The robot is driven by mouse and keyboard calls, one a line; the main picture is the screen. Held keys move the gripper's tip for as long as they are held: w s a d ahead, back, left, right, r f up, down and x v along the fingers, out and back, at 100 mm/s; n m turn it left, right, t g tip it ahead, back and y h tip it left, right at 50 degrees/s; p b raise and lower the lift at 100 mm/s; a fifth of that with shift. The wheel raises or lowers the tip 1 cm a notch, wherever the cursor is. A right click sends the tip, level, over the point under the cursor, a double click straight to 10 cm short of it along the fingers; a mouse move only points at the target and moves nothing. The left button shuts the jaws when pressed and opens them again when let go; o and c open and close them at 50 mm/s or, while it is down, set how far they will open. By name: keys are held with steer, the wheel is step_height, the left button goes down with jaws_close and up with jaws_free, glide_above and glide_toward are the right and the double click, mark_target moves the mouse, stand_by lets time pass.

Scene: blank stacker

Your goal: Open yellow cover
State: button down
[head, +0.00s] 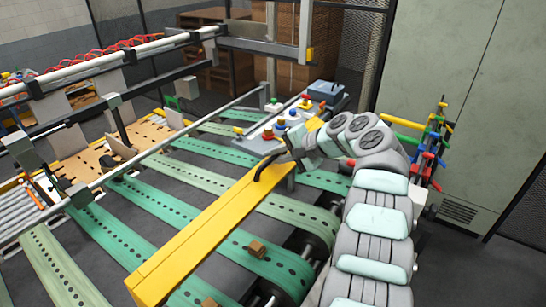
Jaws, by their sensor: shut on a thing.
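The yellow cover (205,232) is a long yellow beam that runs diagonally over the green belts, from the bottom left to the upper middle. A black bar handle (264,166) stands up from its top near the far end. My gripper (287,153) is at the upper end of this handle and is shut on it. The fingertips are small and dark here, so the exact contact is hard to see. My arm comes in from the lower right, and its wrist hides part of the cover's far end.
Perforated green belts (127,231) run under the cover, with small brown blocks (257,249) on them. A control panel (268,130) with coloured buttons stands beyond the handle. Metal rails (155,150) cross at left. A grey cabinet (455,100) stands at right.

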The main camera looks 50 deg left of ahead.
steer(key=c, duration=1.5)
jaws_free()
steer(key=shift+o, duration=0.2)
steer(key=b+v, duration=0.3)
steer(key=v, duration=0.7)
steer(key=shift+d+r, duration=0.25)
steer(key=shift+d, duration=0.05)
steer(key=shift+w, duration=0.15)
